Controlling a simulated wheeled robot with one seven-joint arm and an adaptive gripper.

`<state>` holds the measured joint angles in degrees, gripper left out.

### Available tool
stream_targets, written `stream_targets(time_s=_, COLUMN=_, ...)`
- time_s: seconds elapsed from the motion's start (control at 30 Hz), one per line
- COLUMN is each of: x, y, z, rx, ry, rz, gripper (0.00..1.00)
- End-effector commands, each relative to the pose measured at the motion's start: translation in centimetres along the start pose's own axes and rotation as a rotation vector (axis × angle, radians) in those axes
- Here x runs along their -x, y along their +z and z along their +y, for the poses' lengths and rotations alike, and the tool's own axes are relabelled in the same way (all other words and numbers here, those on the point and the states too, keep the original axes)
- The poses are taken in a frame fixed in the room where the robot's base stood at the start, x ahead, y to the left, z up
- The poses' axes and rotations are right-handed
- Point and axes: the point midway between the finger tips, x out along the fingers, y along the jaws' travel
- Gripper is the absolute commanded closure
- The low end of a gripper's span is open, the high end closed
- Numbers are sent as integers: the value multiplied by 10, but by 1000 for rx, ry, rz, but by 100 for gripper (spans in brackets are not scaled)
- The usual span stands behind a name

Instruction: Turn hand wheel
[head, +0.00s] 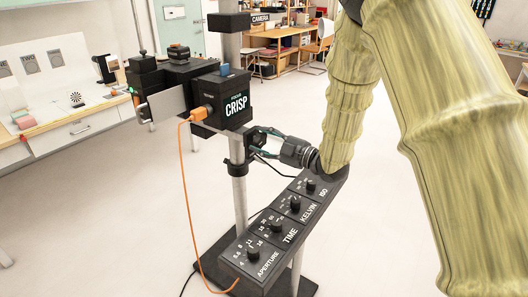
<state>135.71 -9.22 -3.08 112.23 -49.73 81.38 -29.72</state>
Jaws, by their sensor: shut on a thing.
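A black camera rig (222,98) with a lit sign reading CRISP is mounted on a grey upright post (239,190). My gripper (259,140) reaches in from the right at the post, just below the sign. Its teal-edged fingers are shut on a small dark hand wheel (256,139) on the black block at the post. The fingers hide most of the wheel, so its outline and turn angle cannot be made out.
A sloped black panel (228,258) below my gripper carries knobs marked APERTURE, TIME, KELVIN and ISO. An orange cable (182,190) hangs from the rig to the panel. A white workbench (75,122) stands at left. Open floor lies behind.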

Motion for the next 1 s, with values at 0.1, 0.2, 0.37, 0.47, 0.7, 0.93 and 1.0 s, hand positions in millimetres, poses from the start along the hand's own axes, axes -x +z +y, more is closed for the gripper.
stream_targets(time_s=0.1, x=0, y=3, z=-3, rx=63, ry=0, rz=-2, gripper=79)
stream_targets(time_s=0.2, x=0, y=2, z=-3, rx=103, ry=0, rz=-2, gripper=79)
stream_targets(time_s=0.37, x=0, y=2, z=-2, rx=144, ry=0, rz=-2, gripper=79)
stream_targets(time_s=0.47, x=0, y=1, z=-1, rx=157, ry=0, rz=-2, gripper=79)
stream_targets(time_s=0.7, x=0, y=1, z=0, rx=165, ry=1, rz=-2, gripper=79)
stream_targets(time_s=0.93, x=0, y=1, z=1, rx=164, ry=1, rz=-2, gripper=50)
stream_targets(time_s=1.0, x=0, y=1, z=1, rx=164, ry=1, rz=-2, gripper=37)
